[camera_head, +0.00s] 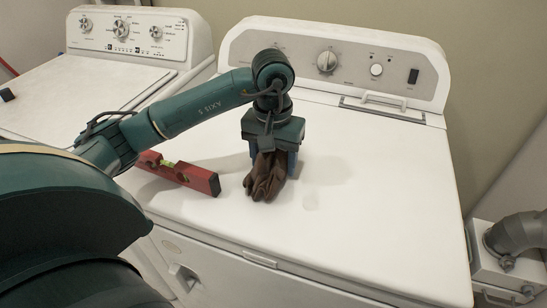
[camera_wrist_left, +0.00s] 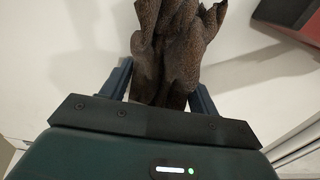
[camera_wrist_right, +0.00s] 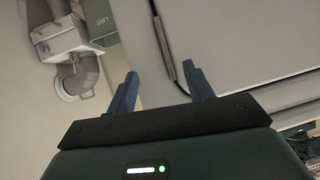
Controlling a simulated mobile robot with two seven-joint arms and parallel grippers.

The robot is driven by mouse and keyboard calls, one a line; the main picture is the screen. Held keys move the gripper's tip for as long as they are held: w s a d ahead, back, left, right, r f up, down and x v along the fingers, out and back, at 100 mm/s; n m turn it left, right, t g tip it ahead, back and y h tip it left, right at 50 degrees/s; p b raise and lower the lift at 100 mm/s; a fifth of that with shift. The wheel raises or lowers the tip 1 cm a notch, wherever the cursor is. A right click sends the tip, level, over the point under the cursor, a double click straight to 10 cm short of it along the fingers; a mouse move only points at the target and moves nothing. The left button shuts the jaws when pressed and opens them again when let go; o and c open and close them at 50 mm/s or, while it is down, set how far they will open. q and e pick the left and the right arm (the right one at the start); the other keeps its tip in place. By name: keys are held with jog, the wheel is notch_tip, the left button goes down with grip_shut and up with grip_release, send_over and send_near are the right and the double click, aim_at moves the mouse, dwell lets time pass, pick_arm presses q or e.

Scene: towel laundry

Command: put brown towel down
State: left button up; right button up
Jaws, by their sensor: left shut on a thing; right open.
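The brown towel (camera_head: 266,178) is a bunched, crumpled bundle at the white top of the right-hand machine (camera_head: 375,195). My left gripper (camera_head: 273,160) points down over the machine top and is shut on the towel. The towel's lower folds appear to touch the top surface. In the left wrist view the towel (camera_wrist_left: 170,50) fills the space between the two fingers. My right gripper (camera_wrist_right: 160,88) shows only in its own wrist view; it is open and empty, with a vent duct and a pale machine panel beyond it.
A red spirit level (camera_head: 190,176) lies just left of the towel, near the machine's left edge. A second white machine (camera_head: 70,95) stands to the left. A grey vent duct (camera_head: 515,235) is at the far right. The machine top right of the towel is clear.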

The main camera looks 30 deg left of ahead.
pick_arm(q)
jog(key=o, duration=1.2)
jog(key=shift+f, duration=0.1)
jog(key=shift+c, duration=0.2)
jog(key=shift+r, duration=0.3)
notch_tip(320, 180, up, 10)
jog(key=shift+r+p, duration=0.25)
jog(key=shift+p, duration=0.2)
jog(key=shift+r, duration=0.65)
